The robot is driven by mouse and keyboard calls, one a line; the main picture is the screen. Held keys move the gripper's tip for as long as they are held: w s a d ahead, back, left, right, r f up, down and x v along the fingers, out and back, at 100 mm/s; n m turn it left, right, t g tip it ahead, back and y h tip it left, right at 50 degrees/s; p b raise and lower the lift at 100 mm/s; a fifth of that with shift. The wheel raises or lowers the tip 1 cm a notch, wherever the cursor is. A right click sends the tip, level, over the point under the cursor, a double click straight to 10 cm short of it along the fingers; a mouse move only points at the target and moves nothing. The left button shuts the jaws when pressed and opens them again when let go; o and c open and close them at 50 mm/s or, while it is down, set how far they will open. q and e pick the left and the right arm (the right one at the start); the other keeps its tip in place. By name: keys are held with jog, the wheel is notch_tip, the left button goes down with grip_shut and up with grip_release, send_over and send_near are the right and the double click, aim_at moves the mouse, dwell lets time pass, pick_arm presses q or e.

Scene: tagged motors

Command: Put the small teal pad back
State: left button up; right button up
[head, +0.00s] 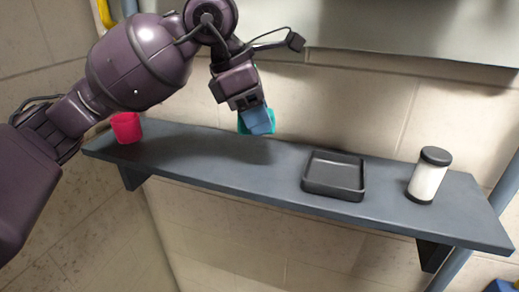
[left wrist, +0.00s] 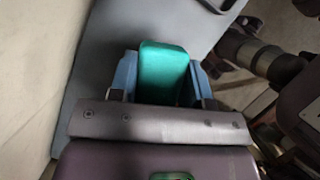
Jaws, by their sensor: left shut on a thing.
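A small teal pad (left wrist: 163,72) is held between the blue fingers of my left gripper (left wrist: 160,80) in the left wrist view. In the head view, my left gripper (head: 258,121) points down over the shelf, and only slivers of the teal pad (head: 241,124) show around its blue fingers. The pad appears to be above the back part of the grey shelf (head: 215,160); whether it touches the shelf I cannot tell. My right gripper is in neither view.
A red cup (head: 126,128) stands at the shelf's left end. An empty black square tray (head: 334,175) sits right of the middle. A white jar with black lid (head: 428,177) stands near the right end. The shelf between cup and tray is clear. A wall is behind.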

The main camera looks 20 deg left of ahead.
aim_at(264, 164)
pick_arm(q)
notch_tip(264, 164, down, 2)
jog(key=shift+s+f, duration=0.15)
jog(key=shift+f, duration=0.35)
notch_tip(264, 164, down, 3)
jog(key=shift+f, duration=0.45)
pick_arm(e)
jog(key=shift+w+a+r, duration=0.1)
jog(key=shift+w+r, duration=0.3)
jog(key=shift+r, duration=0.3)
